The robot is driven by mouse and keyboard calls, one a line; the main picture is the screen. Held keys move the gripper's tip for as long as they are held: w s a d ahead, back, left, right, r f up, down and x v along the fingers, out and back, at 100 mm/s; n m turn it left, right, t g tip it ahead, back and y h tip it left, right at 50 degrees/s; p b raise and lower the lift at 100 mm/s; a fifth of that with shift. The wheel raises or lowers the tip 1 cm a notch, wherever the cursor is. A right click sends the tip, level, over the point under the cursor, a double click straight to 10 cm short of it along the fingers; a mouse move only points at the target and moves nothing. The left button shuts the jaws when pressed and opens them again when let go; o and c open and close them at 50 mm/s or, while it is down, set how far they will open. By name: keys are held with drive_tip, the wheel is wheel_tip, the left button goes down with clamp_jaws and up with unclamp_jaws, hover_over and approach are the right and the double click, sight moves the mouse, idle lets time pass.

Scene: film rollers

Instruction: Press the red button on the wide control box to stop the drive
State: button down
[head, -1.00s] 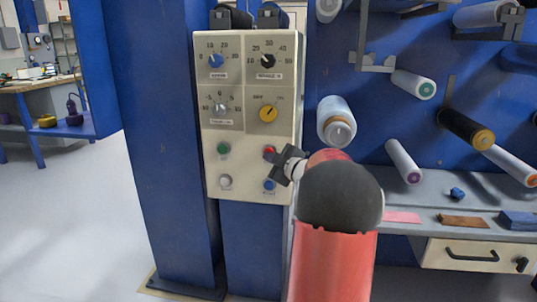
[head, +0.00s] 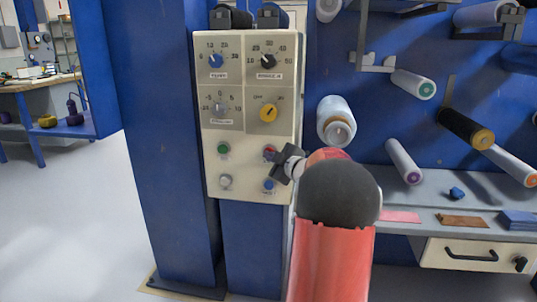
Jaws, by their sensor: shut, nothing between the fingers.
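The wide control box (head: 240,128) is cream coloured and hangs on a blue post left of centre in the head view. The red button (head: 268,150) is on its lower right, partly hidden by my gripper. My gripper (head: 274,161) is shut and empty, its tip at the button's lower edge. I cannot tell whether it touches the button. A green button (head: 223,149) is to the left of the red one. A white button (head: 225,181) and a blue button (head: 268,185) are below.
Film rollers (head: 337,122) stick out from the blue panel at right, near my arm. A grey shelf (head: 447,190) with a drawer (head: 473,255) is at lower right. The floor at left is clear.

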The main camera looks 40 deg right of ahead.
drive_tip(key=shift+s+a+b, duration=0.3)
drive_tip(key=shift+s+a, duration=0.25)
drive_tip(key=shift+a, duration=0.1)
drive_tip(key=s+a+b, duration=0.1)
drive_tip(key=s+a, duration=0.2)
drive_tip(key=shift+s+a, duration=0.15)
drive_tip(key=shift+a, duration=0.25)
idle(0.8)
drive_tip(key=s+a+r+m+g+h, duration=0.1)
drive_tip(key=s+a+m+g+h, duration=0.15)
drive_tip(key=a, duration=0.45)
drive_tip(key=s+a+r+m+g+h, duration=0.1)
drive_tip(key=s+a+r+m+h, duration=0.1)
drive_tip(key=a+m, duration=0.3)
drive_tip(key=s+a+f+g+y, duration=0.2)
drive_tip(key=s+a+f+g, duration=0.2)
drive_tip(key=s+a, duration=0.6)
drive_tip(key=s+a+f+m+g+y, duration=0.1)
drive_tip(key=s+a+f+g+y, duration=0.2)
drive_tip(key=s+a+f, duration=0.5)
drive_tip(key=s+a+g, duration=0.1)
drive_tip(key=s+a, duration=0.2)
drive_tip(key=shift+s+a+y+p, duration=0.2)
drive_tip(key=shift+s+y+p, duration=0.05)
drive_tip(key=shift+y+p, duration=0.1)
